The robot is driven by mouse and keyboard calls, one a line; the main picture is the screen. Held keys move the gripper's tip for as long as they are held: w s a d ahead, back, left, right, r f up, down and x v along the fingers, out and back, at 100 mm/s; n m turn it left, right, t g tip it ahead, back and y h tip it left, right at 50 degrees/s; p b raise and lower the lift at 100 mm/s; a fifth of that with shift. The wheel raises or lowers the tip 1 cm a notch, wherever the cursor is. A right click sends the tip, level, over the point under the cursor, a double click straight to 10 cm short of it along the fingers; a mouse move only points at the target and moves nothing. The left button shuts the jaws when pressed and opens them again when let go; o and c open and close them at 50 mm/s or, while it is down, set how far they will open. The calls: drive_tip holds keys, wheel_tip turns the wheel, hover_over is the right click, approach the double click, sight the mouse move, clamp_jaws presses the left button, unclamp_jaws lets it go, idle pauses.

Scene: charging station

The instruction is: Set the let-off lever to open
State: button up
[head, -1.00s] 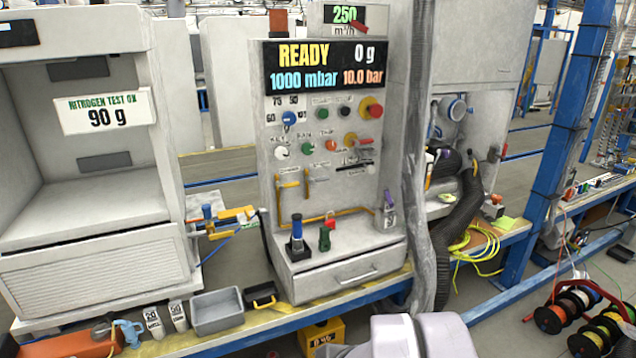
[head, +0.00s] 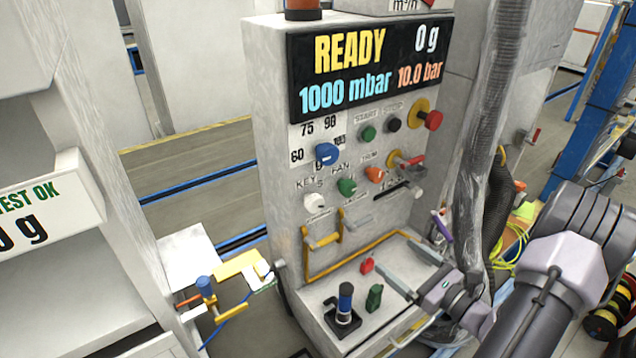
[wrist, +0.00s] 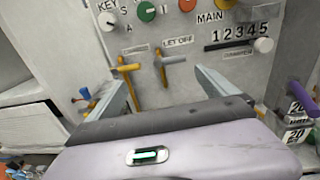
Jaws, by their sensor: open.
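The let-off lever shows in the wrist view (wrist: 172,60) under a "LET OFF" label, with a short crossbar on top and a yellow stem pointing down. In the head view the let-off lever (head: 346,222) is the right one of two yellow levers low on the panel. The other yellow lever (wrist: 128,68) is left of it. My gripper (head: 396,256) is open and empty, in front of and to the right of the levers.
The panel carries a blue dial (head: 327,153), a green knob (head: 347,187), an orange knob (head: 375,175) and a red stop button (head: 433,120). A black-based joystick (head: 343,310) and a green switch (head: 374,297) stand on the ledge below. A grey wrapped hose (head: 485,120) hangs at the right.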

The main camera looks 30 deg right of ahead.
sight(361, 221)
drive_tip(key=shift+m+h, duration=0.6)
drive_tip(key=w+b, duration=0.1)
drive_tip(key=w, duration=0.4)
drive_tip(key=w+b, duration=0.1)
drive_tip(key=w, duration=0.5)
drive_tip(key=w+b, duration=0.1)
drive_tip(key=w, duration=0.4)
drive_tip(key=shift+w+f, duration=0.2)
drive_tip(key=shift+f, duration=0.1)
drive_tip(key=shift+c, duration=0.3)
drive_tip(key=c, duration=2)
